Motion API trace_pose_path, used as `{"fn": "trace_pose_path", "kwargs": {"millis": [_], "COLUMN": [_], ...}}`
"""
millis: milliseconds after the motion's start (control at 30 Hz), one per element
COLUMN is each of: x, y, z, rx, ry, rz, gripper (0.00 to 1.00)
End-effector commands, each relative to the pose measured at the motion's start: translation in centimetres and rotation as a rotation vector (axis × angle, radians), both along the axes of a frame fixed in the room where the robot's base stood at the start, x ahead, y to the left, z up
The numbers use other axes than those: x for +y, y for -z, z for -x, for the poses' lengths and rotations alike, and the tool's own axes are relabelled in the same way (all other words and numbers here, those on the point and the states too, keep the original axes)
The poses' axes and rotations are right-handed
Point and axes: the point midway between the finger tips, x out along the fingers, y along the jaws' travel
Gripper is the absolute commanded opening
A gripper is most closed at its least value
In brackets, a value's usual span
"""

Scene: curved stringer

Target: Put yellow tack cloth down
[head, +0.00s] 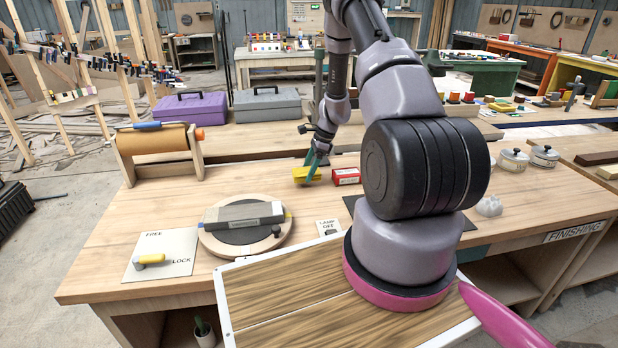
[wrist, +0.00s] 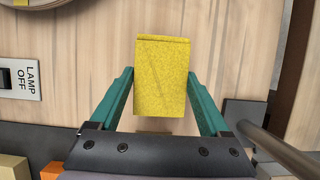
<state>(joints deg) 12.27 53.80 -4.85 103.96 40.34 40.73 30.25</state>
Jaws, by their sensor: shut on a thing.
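The yellow tack cloth (wrist: 162,75) is a flat-faced yellow block in the wrist view. It sits between the two green fingers of my gripper (wrist: 162,95), which are shut on its sides. In the head view the yellow tack cloth (head: 303,175) is at or just above the wooden bench top (head: 270,165). My gripper (head: 314,168) reaches down to it from above. I cannot tell whether the cloth touches the bench.
A red box (head: 346,176) lies close to the right of the cloth. A round turntable (head: 245,235) with a grey block (head: 244,214) and a LAMP OFF switch plate (head: 329,228) stand nearer. A paper roll holder (head: 158,150) is at left. Bare bench lies left of the cloth.

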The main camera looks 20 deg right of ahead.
Motion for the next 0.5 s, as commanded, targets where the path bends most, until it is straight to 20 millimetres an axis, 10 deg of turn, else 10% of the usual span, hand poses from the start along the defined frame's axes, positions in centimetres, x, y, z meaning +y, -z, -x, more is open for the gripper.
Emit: {"fn": "trace_pose_path", "kwargs": {"millis": [500], "x": [0.0], "y": [3.0], "z": [0.0], "rx": [0.001], "ry": [0.001], "rz": [-0.001], "gripper": [0.28]}}
